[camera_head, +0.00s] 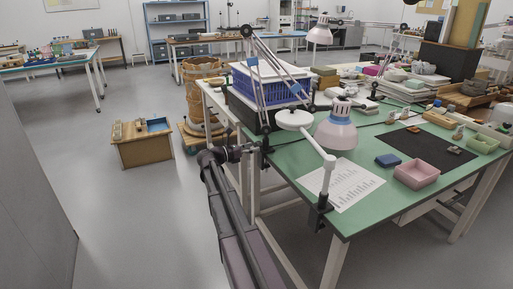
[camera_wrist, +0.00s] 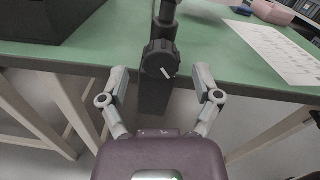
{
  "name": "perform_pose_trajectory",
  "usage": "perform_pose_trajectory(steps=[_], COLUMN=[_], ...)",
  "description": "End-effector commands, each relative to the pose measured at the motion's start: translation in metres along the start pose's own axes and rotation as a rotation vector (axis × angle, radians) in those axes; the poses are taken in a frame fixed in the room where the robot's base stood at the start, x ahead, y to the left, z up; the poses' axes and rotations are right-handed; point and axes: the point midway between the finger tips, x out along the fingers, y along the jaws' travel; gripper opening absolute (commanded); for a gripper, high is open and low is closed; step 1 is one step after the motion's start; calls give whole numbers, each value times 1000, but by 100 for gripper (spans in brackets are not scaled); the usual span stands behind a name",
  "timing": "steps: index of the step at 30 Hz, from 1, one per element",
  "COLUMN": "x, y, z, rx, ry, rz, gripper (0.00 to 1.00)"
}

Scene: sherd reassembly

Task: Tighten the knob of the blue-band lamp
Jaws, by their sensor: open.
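A black round knob (camera_wrist: 158,58) with a white pointer line faces me in the wrist view. It sits on a dark clamp at the edge of the green table, with a dark post rising above. My gripper (camera_wrist: 160,78) is open, with one finger on each side of the knob and clear gaps to both. In the head view my gripper (camera_head: 243,151) is at the table's left edge by a lamp clamp (camera_head: 266,146). A lamp with a pale shade (camera_head: 337,134) hangs over the table.
The green table (camera_head: 300,155) holds a printed sheet (camera_head: 345,186), a pink box (camera_head: 416,174), a dark mat (camera_head: 425,147) and a blue crate (camera_head: 268,88). A white lamp post with a clamp (camera_head: 319,215) stands at the front edge.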

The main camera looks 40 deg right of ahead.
Motion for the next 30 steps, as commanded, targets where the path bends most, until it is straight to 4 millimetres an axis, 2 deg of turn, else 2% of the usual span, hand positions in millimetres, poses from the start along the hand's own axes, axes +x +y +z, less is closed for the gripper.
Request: perform_pose_trajectory(steps=[7,18,26,27,28,29,30], x=[19,22,23,23,23,15,18], y=[0,0,0,0,0,-5,-2], z=[0,0,0,0,0,-1,0], rx=[0,0,0,0,0,0,0], ry=[0,0,0,0,0,0,0], rz=[0,-1,-1,-1,-1,-2,-2], gripper=[82,82,5,0,0,0,0])
